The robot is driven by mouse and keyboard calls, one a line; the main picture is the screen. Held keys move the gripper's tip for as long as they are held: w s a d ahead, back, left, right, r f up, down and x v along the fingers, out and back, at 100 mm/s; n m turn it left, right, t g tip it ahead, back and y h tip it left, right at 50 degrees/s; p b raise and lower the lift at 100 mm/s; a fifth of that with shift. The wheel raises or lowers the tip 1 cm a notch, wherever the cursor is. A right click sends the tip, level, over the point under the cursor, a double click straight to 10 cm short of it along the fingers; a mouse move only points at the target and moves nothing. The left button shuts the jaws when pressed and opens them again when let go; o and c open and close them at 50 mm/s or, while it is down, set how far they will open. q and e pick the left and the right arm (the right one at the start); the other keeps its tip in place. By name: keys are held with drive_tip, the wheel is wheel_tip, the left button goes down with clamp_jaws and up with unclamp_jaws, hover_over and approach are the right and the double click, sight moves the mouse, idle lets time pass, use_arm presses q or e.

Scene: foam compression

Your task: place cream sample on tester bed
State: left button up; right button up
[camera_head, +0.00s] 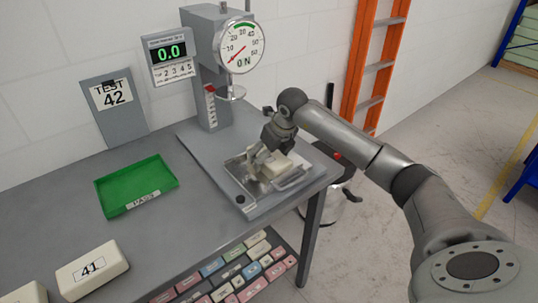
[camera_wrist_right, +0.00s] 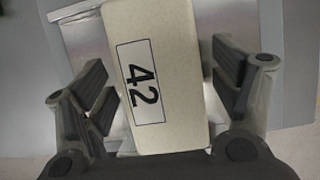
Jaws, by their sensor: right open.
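The cream sample (camera_head: 274,166), a block labelled 42, lies on the metal tester bed (camera_head: 256,188) at the front of the grey testing machine. In the right wrist view the sample (camera_wrist_right: 160,30) shows its label upward, with the bed's metal plate (camera_wrist_right: 85,42) beneath and beside it. My right gripper (camera_head: 266,160) is over the sample, one finger on each side. In the wrist view the fingers of the right gripper (camera_wrist_right: 162,95) stand apart, with a small gap visible at the right side; contact on the left is unclear. My left gripper is out of view.
The dial gauge (camera_head: 240,46) and press plate (camera_head: 231,93) are above and behind the bed. A green tray (camera_head: 137,187), block 41 (camera_head: 92,270) and a TEST 42 sign (camera_head: 114,108) are to the left. Coloured blocks (camera_head: 236,278) fill a lower shelf. Table between tray and machine is clear.

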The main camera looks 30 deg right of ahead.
drive_tip(key=shift+r, duration=0.55)
drive_tip(key=b+v, duration=0.2)
drive_tip(key=v, duration=0.9)
drive_tip(key=shift+s, duration=0.25)
drive_tip(key=shift+c, duration=0.5)
